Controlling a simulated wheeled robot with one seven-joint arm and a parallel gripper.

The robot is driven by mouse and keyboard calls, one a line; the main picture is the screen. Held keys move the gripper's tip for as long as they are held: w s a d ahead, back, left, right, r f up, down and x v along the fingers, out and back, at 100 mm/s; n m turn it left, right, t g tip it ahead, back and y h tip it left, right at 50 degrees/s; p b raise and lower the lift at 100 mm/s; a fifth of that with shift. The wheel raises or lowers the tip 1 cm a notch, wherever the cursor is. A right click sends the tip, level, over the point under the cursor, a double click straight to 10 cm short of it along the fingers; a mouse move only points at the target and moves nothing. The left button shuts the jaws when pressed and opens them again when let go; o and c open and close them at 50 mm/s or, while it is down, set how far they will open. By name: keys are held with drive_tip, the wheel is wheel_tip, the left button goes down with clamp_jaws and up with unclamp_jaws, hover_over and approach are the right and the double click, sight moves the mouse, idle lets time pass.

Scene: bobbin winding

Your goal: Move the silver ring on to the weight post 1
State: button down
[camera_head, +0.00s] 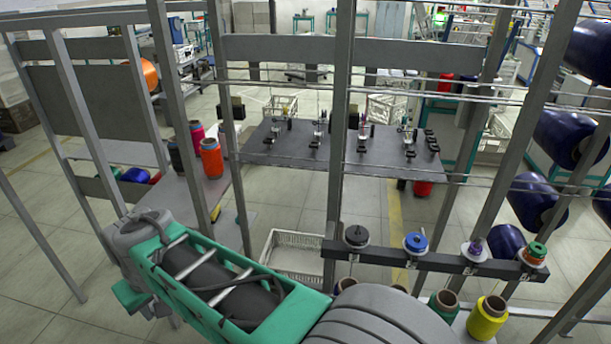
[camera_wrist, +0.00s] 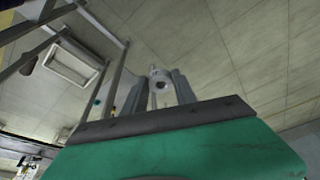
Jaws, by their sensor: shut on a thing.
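My gripper (camera_wrist: 158,88) shows in the wrist view with its two grey fingers shut on a small silver ring (camera_wrist: 160,76), held between the fingertips above the floor. In the head view my arm crosses the bottom and my gripper and the ring are not visible. A dark bar (camera_head: 445,262) at lower right carries a row of posts with discs: a black disc (camera_head: 357,235), a blue disc (camera_head: 416,242), a silver disc with a purple top (camera_head: 476,249) and a green disc (camera_head: 534,253). I cannot tell which is weight post 1.
Grey frame uprights (camera_head: 340,140) stand close around my arm. A dark table (camera_head: 330,150) with small devices stands behind. A white crate (camera_head: 293,253) is on the floor. Yellow (camera_head: 487,318) and green (camera_head: 441,304) spools stand below the bar. Blue rolls hang at right.

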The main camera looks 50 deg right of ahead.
drive_tip(key=s+d+r+m+h+p, duration=0.1)
drive_tip(key=d+r+m, duration=0.2)
drive_tip(key=d, duration=0.5)
drive_tip(key=s+d+r+m+g+h+p, duration=0.1)
drive_tip(key=d+r+m+p, duration=0.15)
drive_tip(key=d, duration=0.55)
drive_tip(key=s+d+r+m+h+p, duration=0.1)
drive_tip(key=s+d+r+m, duration=0.2)
drive_tip(key=d, duration=0.5)
drive_tip(key=s+d+r+m+g+p, duration=0.1)
drive_tip(key=s+d+r+m, duration=0.3)
drive_tip(key=s+d, duration=0.45)
drive_tip(key=s+d+r+m+g+p, duration=0.2)
drive_tip(key=s+d+m, duration=0.4)
drive_tip(key=s+d, duration=0.3)
drive_tip(key=b+x, duration=0.1)
drive_tip(key=x, duration=0.1)
drive_tip(key=b+x, duration=0.2)
drive_tip(key=w+a+b+x, duration=0.1)
drive_tip(key=b+x, duration=0.1)
drive_tip(key=shift+f, duration=0.5)
drive_tip(key=shift+d+r, duration=0.1)
drive_tip(key=shift+r, duration=0.1)
drive_tip(key=shift+w, duration=0.1)
